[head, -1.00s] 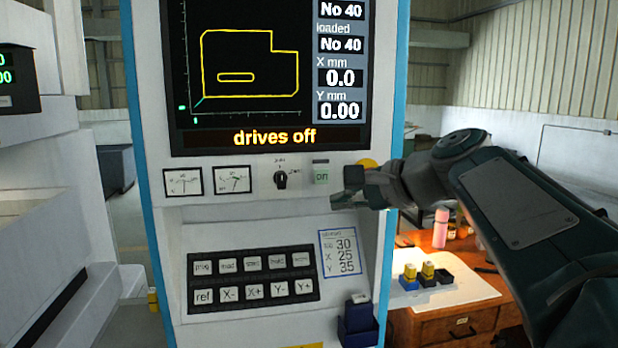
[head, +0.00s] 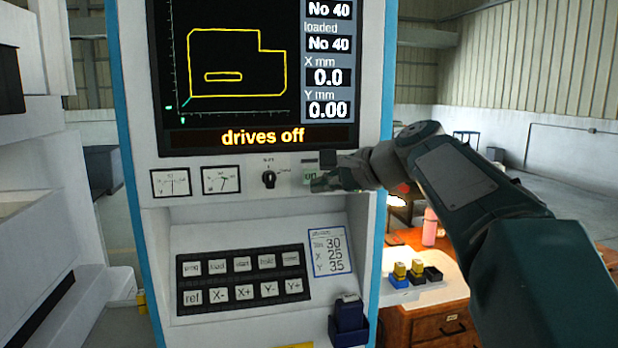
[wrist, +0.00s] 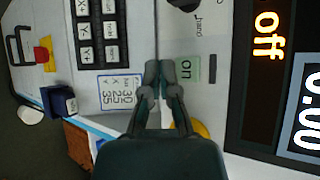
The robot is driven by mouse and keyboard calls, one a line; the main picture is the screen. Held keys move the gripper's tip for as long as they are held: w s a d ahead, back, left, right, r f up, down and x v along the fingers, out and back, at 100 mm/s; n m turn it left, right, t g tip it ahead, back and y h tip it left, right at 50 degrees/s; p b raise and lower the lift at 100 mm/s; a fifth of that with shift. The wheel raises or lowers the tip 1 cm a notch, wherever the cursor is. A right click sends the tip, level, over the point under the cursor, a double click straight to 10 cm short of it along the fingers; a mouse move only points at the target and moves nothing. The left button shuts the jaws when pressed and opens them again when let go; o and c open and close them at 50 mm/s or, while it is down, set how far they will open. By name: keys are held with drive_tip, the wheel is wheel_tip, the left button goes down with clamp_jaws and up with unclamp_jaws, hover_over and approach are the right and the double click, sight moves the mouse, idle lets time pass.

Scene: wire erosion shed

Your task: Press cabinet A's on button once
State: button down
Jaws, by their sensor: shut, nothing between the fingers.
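Cabinet A (head: 150,237), white with blue edges, stands in front of me in the head view. Its screen (head: 240,75) reads "drives off". The pale green on button (head: 310,175) sits below the screen, right of a black rotary switch (head: 269,179). My gripper (head: 318,184) is shut and empty, with its tips at the lower part of the button in the head view. In the wrist view the on button (wrist: 187,69) shows right beside my gripper's fingertips (wrist: 160,68). I cannot tell whether the tips touch the panel.
Two dials (head: 196,181) lie left of the switch. A black keypad (head: 243,280) is on the sloped panel below, beside a label card (head: 330,251). A dark blue holder (head: 348,322) sits at the lower right. A wooden desk (head: 425,325) with small blocks stands behind my arm.

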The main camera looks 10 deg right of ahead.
sight(306, 181)
drive_tip(key=shift+w, duration=1.25)
drive_tip(key=shift+w, duration=0.1)
idle(0.4)
drive_tip(key=shift+w+r, duration=0.1)
drive_tip(key=shift+w, duration=0.15)
drive_tip(key=shift+w, duration=0.4)
idle(0.6)
drive_tip(key=shift+s, duration=0.85)
drive_tip(key=s, duration=0.5)
idle(0.4)
